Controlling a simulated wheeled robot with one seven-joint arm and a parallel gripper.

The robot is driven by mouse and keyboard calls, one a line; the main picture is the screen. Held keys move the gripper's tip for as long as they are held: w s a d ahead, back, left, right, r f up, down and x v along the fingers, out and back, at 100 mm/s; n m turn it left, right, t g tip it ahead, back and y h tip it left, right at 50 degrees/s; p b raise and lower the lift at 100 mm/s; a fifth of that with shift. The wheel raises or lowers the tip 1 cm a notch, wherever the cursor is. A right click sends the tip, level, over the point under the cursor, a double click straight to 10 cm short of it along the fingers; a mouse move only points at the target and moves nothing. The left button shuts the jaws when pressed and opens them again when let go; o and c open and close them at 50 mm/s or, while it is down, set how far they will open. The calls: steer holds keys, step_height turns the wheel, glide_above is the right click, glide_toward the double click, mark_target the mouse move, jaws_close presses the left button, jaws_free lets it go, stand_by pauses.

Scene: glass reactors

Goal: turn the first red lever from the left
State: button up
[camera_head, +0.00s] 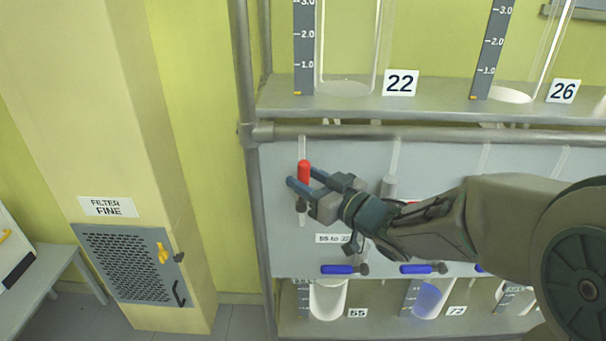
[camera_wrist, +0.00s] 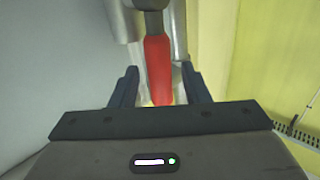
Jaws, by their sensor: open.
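The first red lever (camera_head: 303,172) from the left stands upright on the grey panel, near the panel's left edge. I cannot tell whether a finger touches the lever. Another red lever (camera_head: 412,203) is mostly hidden behind my arm.
Blue levers (camera_head: 338,269) sit along the panel's lower edge above glass vessels (camera_head: 328,300). A shelf with large glass cylinders (camera_head: 346,50) is above. A metal post (camera_head: 250,160) stands close left of the panel. A yellow column (camera_head: 110,150) is farther left.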

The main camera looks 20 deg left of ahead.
steer(key=shift+w+a, duration=0.35)
steer(key=shift+a, duration=0.25)
jaws_close()
